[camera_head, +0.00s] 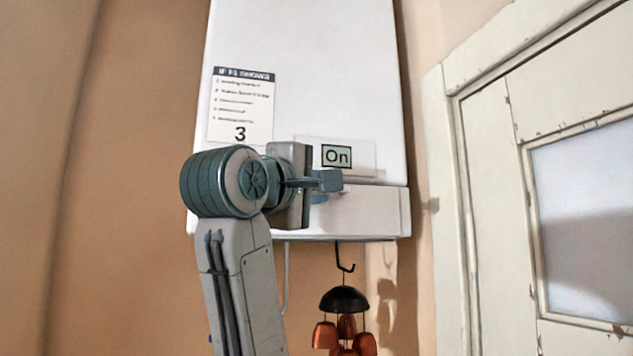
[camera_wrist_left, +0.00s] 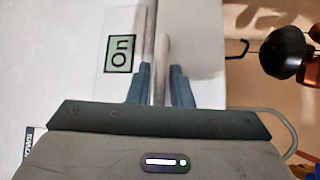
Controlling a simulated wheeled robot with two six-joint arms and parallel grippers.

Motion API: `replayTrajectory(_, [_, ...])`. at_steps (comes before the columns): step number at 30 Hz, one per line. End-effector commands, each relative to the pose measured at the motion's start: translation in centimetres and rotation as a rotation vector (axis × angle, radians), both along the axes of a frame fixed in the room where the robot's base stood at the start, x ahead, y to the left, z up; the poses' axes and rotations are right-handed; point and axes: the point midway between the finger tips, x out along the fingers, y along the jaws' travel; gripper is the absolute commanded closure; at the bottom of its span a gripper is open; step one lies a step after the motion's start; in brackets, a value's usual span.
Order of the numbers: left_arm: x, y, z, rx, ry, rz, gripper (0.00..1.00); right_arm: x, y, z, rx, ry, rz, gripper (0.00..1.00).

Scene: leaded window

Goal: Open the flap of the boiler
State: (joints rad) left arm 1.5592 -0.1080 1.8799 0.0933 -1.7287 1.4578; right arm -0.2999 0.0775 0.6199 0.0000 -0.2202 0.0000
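The white boiler (camera_head: 310,60) hangs on the wall. My left gripper (camera_head: 324,189) is at the flap's upper edge. In the left wrist view its two fingers (camera_wrist_left: 160,88) stand close on either side of a thin pale lip along that edge and appear shut on it. My gripper hides the flap's left part. My right gripper is not in view.
A hook (camera_head: 345,258) with a wind chime (camera_head: 345,300) hangs just below the boiler's right side. An instruction sheet (camera_head: 240,105) is on the boiler's front. A white window frame (camera_head: 490,190) stands to the right.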

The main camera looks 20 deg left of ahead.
Motion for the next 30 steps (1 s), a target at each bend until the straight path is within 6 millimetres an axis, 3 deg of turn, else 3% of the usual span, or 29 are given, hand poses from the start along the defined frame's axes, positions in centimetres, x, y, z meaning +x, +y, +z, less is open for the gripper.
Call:
replayTrajectory(3, [0.0,0.0,0.0,0.0,0.0,0.0,0.81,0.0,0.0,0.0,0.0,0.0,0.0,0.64])
replayTrajectory(6, [0.0,0.0,0.0,0.0,0.0,0.0,1.0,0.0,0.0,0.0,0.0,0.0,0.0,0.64])
replayTrajectory(17, [-0.1,0.0,-0.3,0.015,-0.022,0.0,1.0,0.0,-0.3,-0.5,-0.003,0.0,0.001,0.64])
replayTrajectory(23, [-0.6,-0.3,-1.1,0.092,-0.138,0.0,1.0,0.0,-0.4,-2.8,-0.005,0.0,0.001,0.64])
replayTrajectory(30, [-1.7,-1.1,-2.3,0.223,-0.332,0.002,1.0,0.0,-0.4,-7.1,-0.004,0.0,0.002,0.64])
